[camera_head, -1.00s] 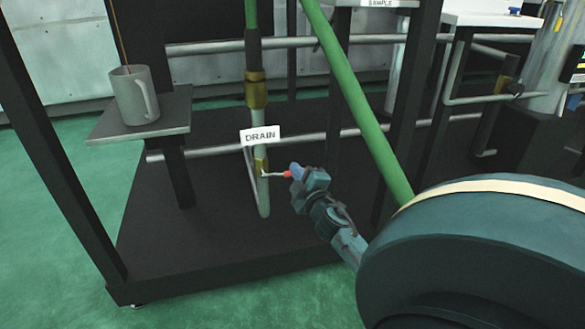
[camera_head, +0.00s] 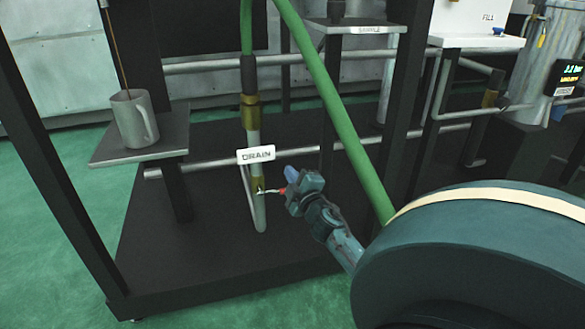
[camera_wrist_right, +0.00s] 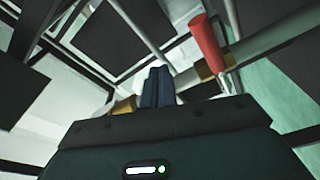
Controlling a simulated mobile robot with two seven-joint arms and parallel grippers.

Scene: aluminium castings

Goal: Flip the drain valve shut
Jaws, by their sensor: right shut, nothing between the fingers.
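In the right wrist view the red grip (camera_wrist_right: 208,45) stands right of my fingers. My right gripper (camera_head: 291,174) is shut and empty, with its blue fingertips just above and right of the lever's end. The fingers also show shut in the right wrist view (camera_wrist_right: 158,85). I cannot tell whether they touch the lever. My left gripper is not in view.
A grey mug (camera_head: 134,118) stands on a small shelf (camera_head: 176,128) at the left. A green pipe (camera_head: 335,110) slants down behind my right arm. Dark frame posts and horizontal pipes surround the valve. A SAMPLE shelf (camera_head: 345,28) and a FILL unit (camera_head: 475,22) are at the back right.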

